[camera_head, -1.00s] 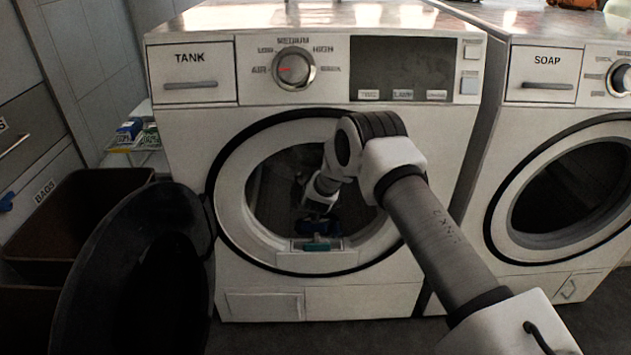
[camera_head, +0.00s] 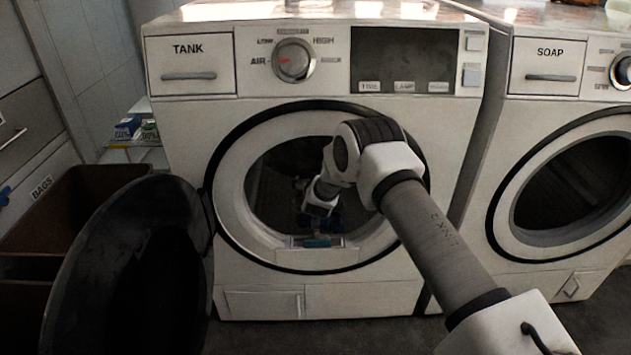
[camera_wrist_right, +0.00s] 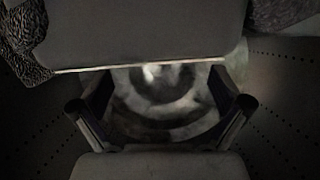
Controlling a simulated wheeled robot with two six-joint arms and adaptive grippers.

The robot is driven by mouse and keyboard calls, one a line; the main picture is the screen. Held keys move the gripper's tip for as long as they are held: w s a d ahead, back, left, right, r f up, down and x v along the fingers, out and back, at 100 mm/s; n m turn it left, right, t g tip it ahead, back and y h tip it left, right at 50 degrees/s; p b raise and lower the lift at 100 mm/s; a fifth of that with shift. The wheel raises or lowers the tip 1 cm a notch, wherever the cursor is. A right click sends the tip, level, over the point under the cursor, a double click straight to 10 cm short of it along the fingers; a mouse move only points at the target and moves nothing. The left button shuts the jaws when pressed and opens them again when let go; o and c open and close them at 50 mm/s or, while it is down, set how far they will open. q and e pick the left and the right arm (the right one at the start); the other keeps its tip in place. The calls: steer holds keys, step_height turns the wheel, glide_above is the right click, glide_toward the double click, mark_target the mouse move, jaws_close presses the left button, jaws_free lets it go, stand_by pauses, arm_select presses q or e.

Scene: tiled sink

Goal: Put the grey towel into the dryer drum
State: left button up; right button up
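The dryer drum (camera_head: 275,190) is open, its round dark door swung out to the left. My right arm reaches through the opening, with my right gripper (camera_head: 320,221) low inside. In the right wrist view, the fingers of my right gripper (camera_wrist_right: 162,105) stand wide apart with nothing visible between them; the drum's back wall (camera_wrist_right: 160,125) shows beyond. Dark grey speckled cloth, apparently the grey towel (camera_wrist_right: 22,42), shows at both upper corners there. Its middle is hidden behind a pale block. In the head view the towel cannot be made out clearly. My left gripper is out of view.
The open door (camera_head: 130,265) stands at the left, beside a brown bin (camera_head: 85,190). A teal latch (camera_head: 318,243) is on the opening's lower rim. A second machine (camera_head: 500,200) stands close on the right.

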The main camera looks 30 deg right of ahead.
steer(key=v, duration=1.2)
